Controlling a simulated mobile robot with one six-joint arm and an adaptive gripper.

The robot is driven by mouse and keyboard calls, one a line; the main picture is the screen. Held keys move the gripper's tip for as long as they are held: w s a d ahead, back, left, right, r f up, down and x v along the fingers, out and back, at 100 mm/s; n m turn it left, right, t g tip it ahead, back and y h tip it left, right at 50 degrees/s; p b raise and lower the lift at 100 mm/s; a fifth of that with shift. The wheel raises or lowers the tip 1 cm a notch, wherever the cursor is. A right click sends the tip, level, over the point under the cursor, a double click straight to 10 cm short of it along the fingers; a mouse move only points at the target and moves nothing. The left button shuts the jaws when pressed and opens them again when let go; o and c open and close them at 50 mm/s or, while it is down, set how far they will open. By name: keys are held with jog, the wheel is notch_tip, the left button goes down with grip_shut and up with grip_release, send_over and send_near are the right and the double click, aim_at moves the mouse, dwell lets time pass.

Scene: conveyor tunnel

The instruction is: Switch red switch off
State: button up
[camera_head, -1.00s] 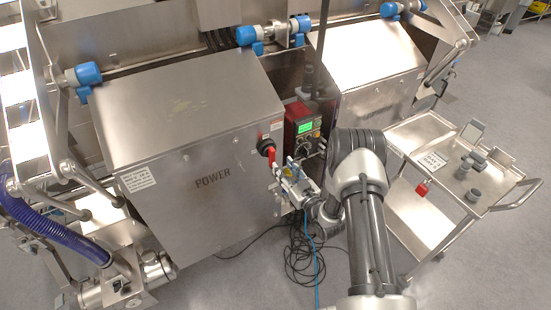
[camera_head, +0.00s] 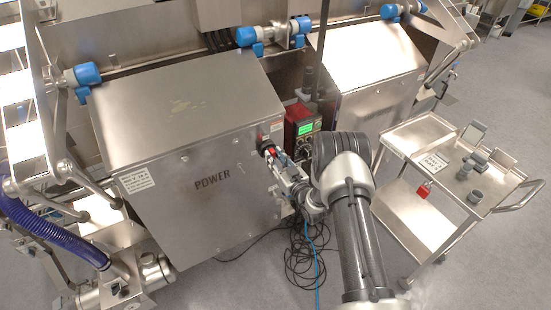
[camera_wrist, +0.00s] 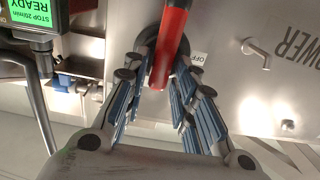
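The red switch handle (camera_head: 272,152) is on the right side of the front of the steel box marked POWER, partly hidden by my gripper in the head view. In the wrist view, the red handle (camera_wrist: 171,40) sits upright in the picture on a dark round base. A small OFF label (camera_wrist: 206,60) is to its right. My gripper (camera_head: 284,164) is at the switch. In the wrist view, my gripper (camera_wrist: 164,74) is open, with blue-padded fingers on both sides of the handle. Gaps show between the pads and the handle, and I see no clear contact.
A red control unit (camera_head: 302,126) with a green screen stands right of the box; its screen reads READY in the wrist view (camera_wrist: 30,12). Cables (camera_head: 303,262) lie on the floor. A steel cart (camera_head: 425,132) with a red padlock (camera_head: 424,190) stands at the right.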

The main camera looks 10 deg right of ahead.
grip_shut()
jog(key=shift+a, duration=0.1)
dwell(0.4)
